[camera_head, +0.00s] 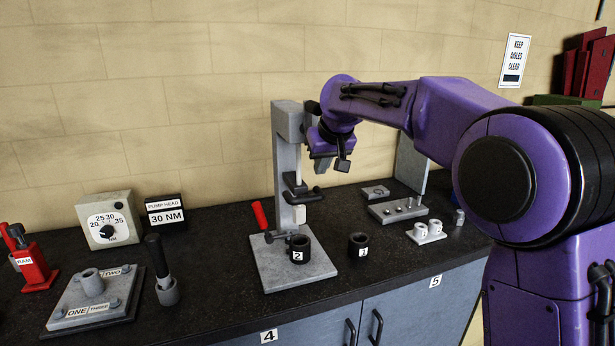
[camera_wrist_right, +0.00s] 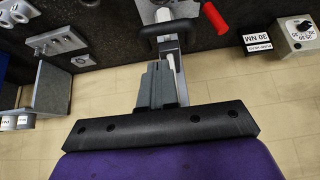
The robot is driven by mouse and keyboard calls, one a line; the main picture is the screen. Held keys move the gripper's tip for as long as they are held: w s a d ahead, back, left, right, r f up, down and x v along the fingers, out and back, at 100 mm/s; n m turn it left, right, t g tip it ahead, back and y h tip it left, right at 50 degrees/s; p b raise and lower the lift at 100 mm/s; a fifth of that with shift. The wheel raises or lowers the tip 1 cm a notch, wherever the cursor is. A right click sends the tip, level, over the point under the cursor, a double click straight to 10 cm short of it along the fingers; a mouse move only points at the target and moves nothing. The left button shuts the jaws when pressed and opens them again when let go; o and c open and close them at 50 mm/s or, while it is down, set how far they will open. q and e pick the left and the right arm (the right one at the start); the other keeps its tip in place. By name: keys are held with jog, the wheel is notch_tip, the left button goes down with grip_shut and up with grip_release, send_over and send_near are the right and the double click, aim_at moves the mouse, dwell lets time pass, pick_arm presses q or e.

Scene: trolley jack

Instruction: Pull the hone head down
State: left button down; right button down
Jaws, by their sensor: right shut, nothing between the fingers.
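The hone stand (camera_head: 285,155) rises from a light grey base plate (camera_head: 270,265) in the middle of the bench. Its black hone head (camera_head: 297,188) sits partway up the column, with a dark handle sticking out to the right and a pale piece below. The head also appears to show in the right wrist view as a black bracket (camera_wrist_right: 170,32). A black cylinder marked 2 (camera_head: 300,250) stands on the base plate below. My right gripper (camera_head: 333,164) is shut and empty, above the head's handle and apart from it. Its grey fingers (camera_wrist_right: 155,72) point toward the bracket. My left gripper is not in view.
A red handle (camera_head: 260,215) sticks up at the stand's left. A black cylinder marked 3 (camera_head: 358,245) stands right of the base plate. A torque dial box (camera_head: 108,220) and a red ram (camera_head: 33,268) stand at left. Grey fixtures (camera_head: 397,210) lie at right.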

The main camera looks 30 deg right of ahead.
aim_at(314, 198)
jog(key=shift+s+d+r, duration=0.1)
jog(key=shift+s+r, duration=0.25)
jog(key=shift+r, duration=0.05)
jog(key=p+x, duration=0.3)
jog(key=x, duration=0.7)
jog(key=shift+w+f, duration=0.1)
jog(key=shift+w, duration=0.05)
